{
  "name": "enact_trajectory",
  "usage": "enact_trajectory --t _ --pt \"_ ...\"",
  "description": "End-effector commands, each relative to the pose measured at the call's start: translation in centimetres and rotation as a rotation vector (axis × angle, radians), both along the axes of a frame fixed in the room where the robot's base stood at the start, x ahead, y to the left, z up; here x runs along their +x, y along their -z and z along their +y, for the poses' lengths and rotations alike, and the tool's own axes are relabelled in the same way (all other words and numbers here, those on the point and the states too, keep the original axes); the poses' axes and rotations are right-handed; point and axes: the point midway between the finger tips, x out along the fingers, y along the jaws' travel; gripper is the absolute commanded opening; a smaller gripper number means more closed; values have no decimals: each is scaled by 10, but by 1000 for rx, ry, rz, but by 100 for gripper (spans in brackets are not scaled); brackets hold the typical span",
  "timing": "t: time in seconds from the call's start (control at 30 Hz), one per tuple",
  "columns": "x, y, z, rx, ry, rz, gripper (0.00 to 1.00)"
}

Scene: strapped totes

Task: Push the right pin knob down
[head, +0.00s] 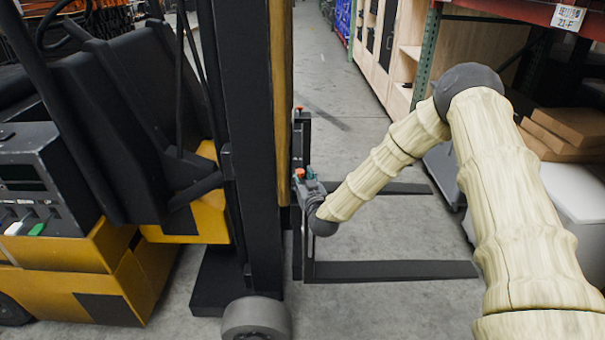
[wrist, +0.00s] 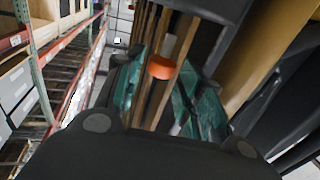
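An orange pin knob (head: 299,172) sits on the near side of the forklift's fork carriage in the head view. A second orange knob (head: 298,108) shows farther back on the carriage. My gripper (head: 308,184) is at the near knob, close in front of the carriage. In the wrist view an orange knob (wrist: 161,68) lies between my two teal fingers, which stand apart on either side of it. I cannot tell whether a finger touches it. The pin under the knob is hidden.
The near fork (head: 395,271) and the far fork (head: 380,188) stick out to the right, below my arm. The dark mast (head: 245,130) stands just left of my gripper. A rack with boxes (head: 565,125) stands at the right. Open floor lies between the forks.

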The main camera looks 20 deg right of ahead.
Motion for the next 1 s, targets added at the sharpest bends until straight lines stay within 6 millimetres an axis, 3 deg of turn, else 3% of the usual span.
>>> enact_trajectory --t 0.43,0.47,0.67,1.0 --pt "10 1 0 0 0 1 38" --pt "10 1 0 0 0 1 36" --pt "10 1 -1 0 1 1 0" --pt "10 12 -1 -1 0 1 0"
